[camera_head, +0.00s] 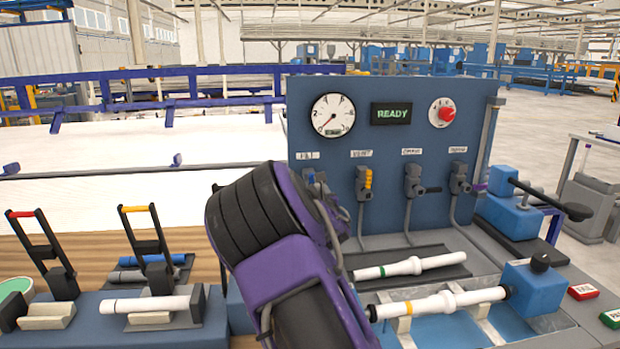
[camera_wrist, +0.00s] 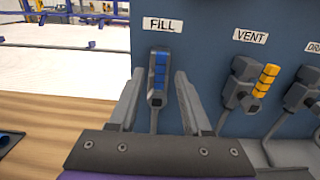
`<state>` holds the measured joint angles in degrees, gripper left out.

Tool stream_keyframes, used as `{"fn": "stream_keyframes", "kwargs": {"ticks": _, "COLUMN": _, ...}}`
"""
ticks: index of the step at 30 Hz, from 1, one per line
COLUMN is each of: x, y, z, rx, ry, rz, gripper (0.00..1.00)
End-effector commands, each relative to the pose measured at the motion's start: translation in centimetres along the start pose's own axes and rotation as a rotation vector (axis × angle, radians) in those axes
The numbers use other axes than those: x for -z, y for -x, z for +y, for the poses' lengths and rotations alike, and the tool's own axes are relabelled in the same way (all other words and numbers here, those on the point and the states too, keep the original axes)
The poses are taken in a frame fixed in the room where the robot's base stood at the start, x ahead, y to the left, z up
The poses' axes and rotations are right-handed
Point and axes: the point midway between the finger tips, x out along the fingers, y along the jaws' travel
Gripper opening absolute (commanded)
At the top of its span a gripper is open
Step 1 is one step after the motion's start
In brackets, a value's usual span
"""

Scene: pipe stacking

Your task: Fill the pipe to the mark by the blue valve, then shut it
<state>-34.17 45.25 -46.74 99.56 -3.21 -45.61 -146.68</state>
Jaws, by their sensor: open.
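The blue valve handle (camera_wrist: 159,72) stands upright under the FILL label in the wrist view. My gripper (camera_wrist: 158,80) is open, with one finger on each side of the handle and a visible gap on both sides. In the head view my arm covers the gripper and much of the fill valve (camera_head: 310,176). A white pipe with a yellow band (camera_head: 450,300) lies across supports over a blue trough, its right end at a blue block (camera_head: 535,288). The round gauge (camera_head: 333,115) has its red needle at the lower left. The display (camera_head: 391,114) reads READY.
The yellow vent handle (camera_wrist: 266,80) is close on the right. Two more valves (camera_head: 411,180) follow along the panel. Another white pipe with a green band (camera_head: 408,267) lies in a dark tray below the panel.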

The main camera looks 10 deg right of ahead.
Motion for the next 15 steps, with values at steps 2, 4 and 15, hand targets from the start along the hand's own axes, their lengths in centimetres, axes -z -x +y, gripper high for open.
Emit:
{"fn": "stream_keyframes", "kwargs": {"ticks": 2, "x": 0.0, "y": -1.5, "z": -0.1, "rx": 0.001, "ry": 0.001, "rz": -0.001, "gripper": 0.49}}
{"fn": "stream_keyframes", "kwargs": {"ticks": 4, "x": -0.1, "y": -2.7, "z": -0.1, "rx": 0.000, "ry": 0.000, "rz": -0.002, "gripper": 0.49}}
{"fn": "stream_keyframes", "kwargs": {"ticks": 15, "x": 0.0, "y": -7.2, "z": -0.1, "rx": 0.001, "ry": -0.001, "rz": 0.000, "gripper": 0.49}}
